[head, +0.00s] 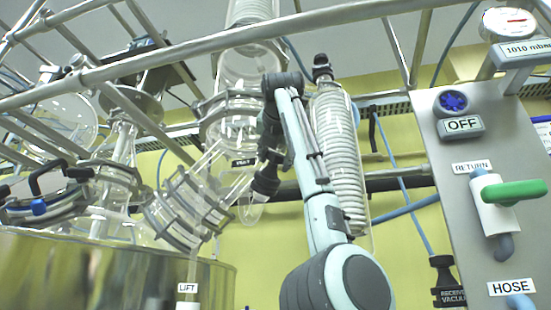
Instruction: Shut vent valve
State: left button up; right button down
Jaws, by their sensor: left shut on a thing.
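My left gripper (264,180) hangs at the end of my arm in the middle of the head view, its dark fingers pointing down. It is shut at the glass pipework, right beside a small black label (243,162) whose letters are too small to read surely. The vent valve's handle is hidden by the fingers, so I cannot tell which way it is turned. A short glass outlet (251,210) shows just below the fingers. My right gripper is not in view.
A coiled glass condenser (340,150) stands close right of my arm. Glass flanges (188,208) lie to the left, above a steel vessel (110,275). Metal rails (200,62) cross above. A panel (430,140) at right carries a green RETURN handle (515,192).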

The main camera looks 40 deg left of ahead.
pick_arm(q)
jog(key=m+t+h, duration=0.1)
jog(key=m+h, duration=0.4)
jog(key=m, duration=0.1)
jog(key=shift+s+a+r, duration=0.1)
jog(key=shift+r+m+h, duration=0.1)
jog(key=shift+m+h, duration=0.4)
jog(key=shift+m, duration=0.3)
jog(key=shift+r+m+h, duration=0.35)
jog(key=shift+m+h, duration=0.15)
jog(key=shift+m, duration=0.2)
jog(key=shift+f, duration=0.1)
jog(key=shift+f+m+h, duration=0.25)
jog(key=shift+m+h, duration=0.15)
jog(key=shift+f, duration=0.15)
jog(key=o, duration=1.2)
jog(key=shift+c, duration=0.2)
